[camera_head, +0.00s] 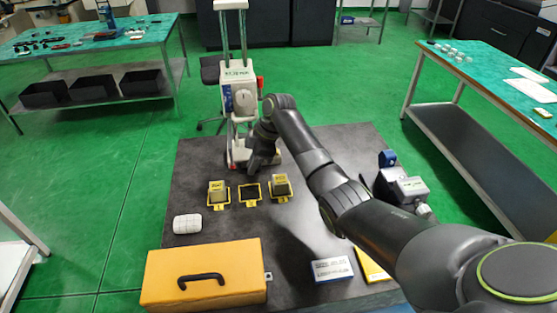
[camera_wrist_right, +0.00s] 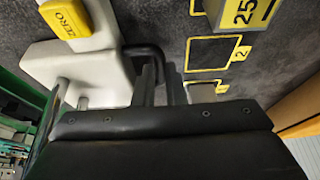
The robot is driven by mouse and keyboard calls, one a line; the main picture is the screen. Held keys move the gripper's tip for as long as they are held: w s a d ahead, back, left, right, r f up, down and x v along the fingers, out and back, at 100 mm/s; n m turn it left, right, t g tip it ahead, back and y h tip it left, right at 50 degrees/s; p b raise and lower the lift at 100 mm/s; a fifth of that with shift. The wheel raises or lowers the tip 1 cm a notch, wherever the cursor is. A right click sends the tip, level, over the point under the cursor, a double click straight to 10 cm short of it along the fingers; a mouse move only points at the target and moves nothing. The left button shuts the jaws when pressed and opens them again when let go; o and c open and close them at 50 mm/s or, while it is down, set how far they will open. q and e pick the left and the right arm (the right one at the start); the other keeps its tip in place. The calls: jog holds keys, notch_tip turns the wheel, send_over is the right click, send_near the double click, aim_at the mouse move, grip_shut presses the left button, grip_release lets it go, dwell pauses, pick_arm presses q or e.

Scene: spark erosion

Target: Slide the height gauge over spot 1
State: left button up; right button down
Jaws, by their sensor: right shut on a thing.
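The height gauge (camera_head: 240,95) is a tall white instrument with two upright posts, a dial and a millimetre readout, standing upright at the far edge of the dark table. In the right wrist view, its white base (camera_wrist_right: 85,62) carries a yellow ZERO button and a black handle (camera_wrist_right: 147,55). My right gripper (camera_head: 262,165) is low at the gauge's near right side, its fingers (camera_wrist_right: 162,85) shut at the handle. Three yellow-framed spots lie in a row in front. Left spot 1 (camera_head: 219,206) bears a block (camera_head: 217,191); middle spot 2 (camera_head: 249,194) is bare. My left gripper is out of view.
The right spot bears another block (camera_head: 281,184). A white rounded object (camera_head: 187,223) and a yellow-orange case (camera_head: 205,262) lie nearer on the left. A blue-white box (camera_head: 332,269) lies at the front right. Dark tabletop (camera_head: 195,160) is clear left of the gauge.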

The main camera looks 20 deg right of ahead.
jog(key=shift+w+a, duration=0.2)
jog(key=shift+a, duration=0.65)
jog(key=shift+w+a, duration=0.15)
jog(key=shift+a, duration=0.75)
jog(key=shift+w+a, duration=0.2)
jog(key=shift+a, duration=0.65)
jog(key=c, duration=1.5)
grip_release()
jog(key=shift+w+a, duration=0.15)
jog(key=shift+a, duration=0.05)
jog(key=shift+d, duration=0.1)
